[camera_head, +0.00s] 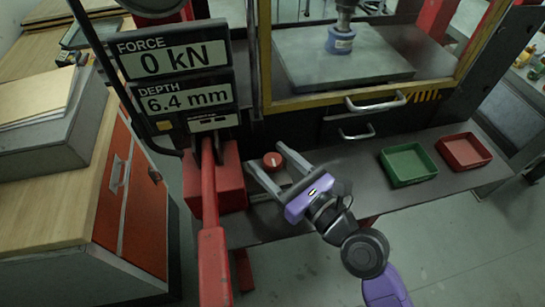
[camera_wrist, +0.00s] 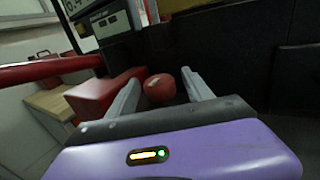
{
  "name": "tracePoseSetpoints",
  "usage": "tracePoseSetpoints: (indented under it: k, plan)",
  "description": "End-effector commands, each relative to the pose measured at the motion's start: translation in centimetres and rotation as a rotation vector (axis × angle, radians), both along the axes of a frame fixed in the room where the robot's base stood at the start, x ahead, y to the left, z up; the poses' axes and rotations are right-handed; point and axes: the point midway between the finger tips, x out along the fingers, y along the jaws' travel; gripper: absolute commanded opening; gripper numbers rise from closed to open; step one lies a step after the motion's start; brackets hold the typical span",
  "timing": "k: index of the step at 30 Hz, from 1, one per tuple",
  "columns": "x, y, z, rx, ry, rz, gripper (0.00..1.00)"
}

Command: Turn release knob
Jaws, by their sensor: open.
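The release knob (camera_head: 272,160) is a small round red knob with a pale mark on its top, beside the red pump block on the press's dark shelf. My gripper (camera_head: 264,157) is open, with its two grey fingers reaching toward the knob. In the wrist view the knob (camera_wrist: 159,88) shows between the two fingers of my gripper (camera_wrist: 160,85), nearer the left finger. It looks to be around fingertip depth; I cannot tell whether a finger touches it. The display (camera_head: 175,75) reads force 0 kN and depth 6.4 mm.
A red pump block (camera_head: 230,178) with a long red lever (camera_head: 211,235) stands just left of the knob. A green tray (camera_head: 424,178) and a red tray (camera_head: 478,163) sit on the shelf at right. The press guard's yellow frame (camera_head: 300,103) and handles rise behind.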

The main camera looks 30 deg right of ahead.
Motion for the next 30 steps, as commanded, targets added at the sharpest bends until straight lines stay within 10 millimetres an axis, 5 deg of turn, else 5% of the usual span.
tracePoseSetpoints:
  k: [6, 15, 30]
  plan:
    - [0.03, 0.00, -0.02, 0.000, 0.000, 0.000, 0.59]
    - [0.01, -0.01, -0.01, 0.000, 0.000, 0.000, 0.01]
    - [0.05, -0.08, -0.20, 0.001, -0.003, 0.120, 0.00]
